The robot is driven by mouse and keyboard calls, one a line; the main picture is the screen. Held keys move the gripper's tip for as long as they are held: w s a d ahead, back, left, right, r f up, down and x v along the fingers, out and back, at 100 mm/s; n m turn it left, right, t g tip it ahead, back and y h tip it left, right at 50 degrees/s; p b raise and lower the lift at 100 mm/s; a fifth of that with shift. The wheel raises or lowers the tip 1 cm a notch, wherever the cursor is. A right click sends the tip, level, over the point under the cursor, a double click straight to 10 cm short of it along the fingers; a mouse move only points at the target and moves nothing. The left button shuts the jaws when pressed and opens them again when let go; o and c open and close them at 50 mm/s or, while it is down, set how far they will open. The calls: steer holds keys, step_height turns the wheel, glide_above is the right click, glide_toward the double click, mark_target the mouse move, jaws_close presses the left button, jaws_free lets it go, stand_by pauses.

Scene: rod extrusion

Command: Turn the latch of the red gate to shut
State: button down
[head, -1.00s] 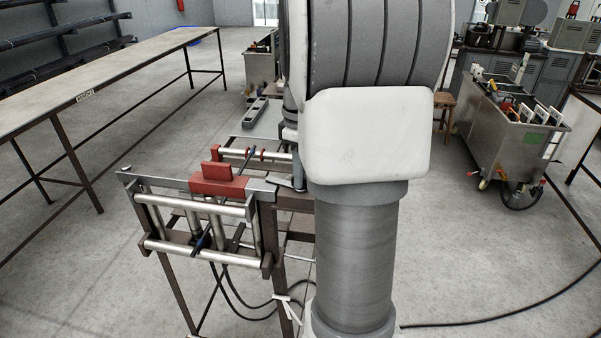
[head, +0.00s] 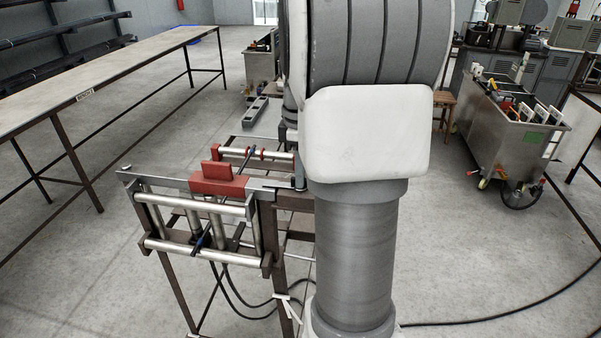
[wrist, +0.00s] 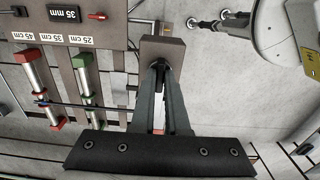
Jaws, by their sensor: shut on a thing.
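The red gate (head: 218,185) is a red block with a raised tab on the near roller frame in the head view. A flat grey metal piece (head: 268,190) runs from its right end toward my arm. My gripper is mostly hidden behind my arm in the head view. In the wrist view my gripper (wrist: 160,72) points at a brown bracket end (wrist: 163,48), its fingers close together on a small dark part there, which I take to be the latch. The fingers cover most of it, so its exact angle cannot be told.
In the wrist view, rollers with red ends (wrist: 38,85) and green ends (wrist: 88,88) lie left of my gripper, beside size labels (wrist: 81,41). A long table (head: 110,68) stands at the left of the head view. A metal tank cart (head: 510,135) stands at the right.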

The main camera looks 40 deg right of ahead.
steer(key=c, duration=0.9)
jaws_free()
step_height(320, 180, up, 18)
steer(key=shift+f, duration=0.25)
